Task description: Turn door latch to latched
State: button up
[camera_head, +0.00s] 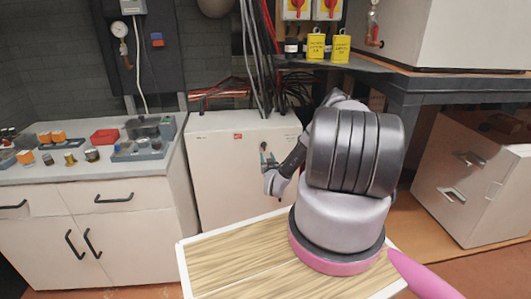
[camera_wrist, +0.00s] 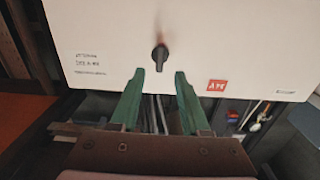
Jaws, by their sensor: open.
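The door latch (camera_wrist: 160,56) is a small dark knob with a short lever on the white cabinet door (camera_wrist: 215,40). In the wrist view its lever points up and down in the picture. My gripper (camera_wrist: 159,74) is open, with its two green fingers apart and the latch just beyond and between their tips. A gap or contact along the depth cannot be told.
A counter (camera_head: 90,170) with small parts and drawers stands left of the cabinet. Cables (camera_head: 262,60) hang down behind and above it. A dark bench (camera_head: 420,85) and a drawer unit (camera_head: 465,180) stand on the right. A wooden-topped surface (camera_head: 235,260) lies in front.

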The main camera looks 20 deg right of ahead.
jog(key=shift+v, duration=1.6)
jog(key=w+a+r+n+g+y, duration=0.15)
jog(key=w+r, duration=0.25)
jog(key=r, duration=0.6)
jog(key=w+a+r+n+g+y, duration=0.1)
jog(key=w+r+n+y, duration=0.2)
jog(key=r, duration=0.7)
jog(key=s+a+r+m+g, duration=0.1)
jog(key=s+a+r+g, duration=0.15)
jog(key=r, duration=0.75)
jog(key=s+a+r+m+g, duration=0.1)
jog(key=s+a+r, duration=0.25)
jog(key=r, duration=0.65)
jog(key=s+a+r+m+g, duration=0.1)
jog(key=s+a+r, duration=0.1)
jog(key=s+r, duration=0.5)
jog(key=s+a+r+g, duration=0.1)
jog(key=s+a+r, duration=0.2)
jog(key=s+r, duration=0.5)
jog(key=s+a+m+g+y, duration=0.1)
jog(key=s+a, duration=0.1)
jog(key=s, duration=1)
jog(key=s+a+r+m+g+y, duration=0.1)
jog(key=s+a, duration=0.2)
jog(key=s, duration=0.9)
jog(key=shift+s+a, duration=0.15)
jog(key=shift+s, duration=0.15)
